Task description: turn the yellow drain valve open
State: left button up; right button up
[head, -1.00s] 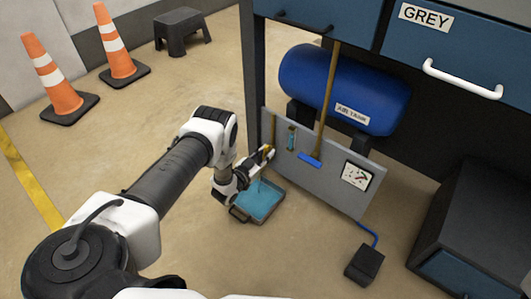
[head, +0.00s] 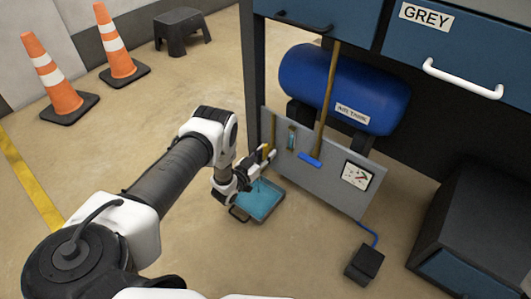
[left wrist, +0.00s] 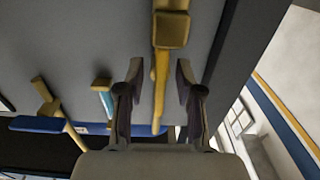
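The yellow drain valve shows in the left wrist view as a yellow lever (left wrist: 161,75) on the grey panel, with a squarish block at its upper end. My left gripper (left wrist: 157,82) is open, with one finger on each side of the lever and visible gaps between. In the head view my left gripper (head: 266,161) is at the lower left of the grey panel (head: 335,185), beside a small yellow part of the valve (head: 266,152). The wrist partly hides that area. My right gripper is not in view.
A tray with blue contents (head: 262,203) sits on the floor below the gripper. The blue air tank (head: 345,88) is behind the panel. A brown handle with a blue foot (head: 310,160), a gauge (head: 356,176) and a black pedal (head: 365,264) are to the right.

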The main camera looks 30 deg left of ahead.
pick_arm(q)
jog(key=s, duration=1.2)
jog(key=shift+a, duration=0.45)
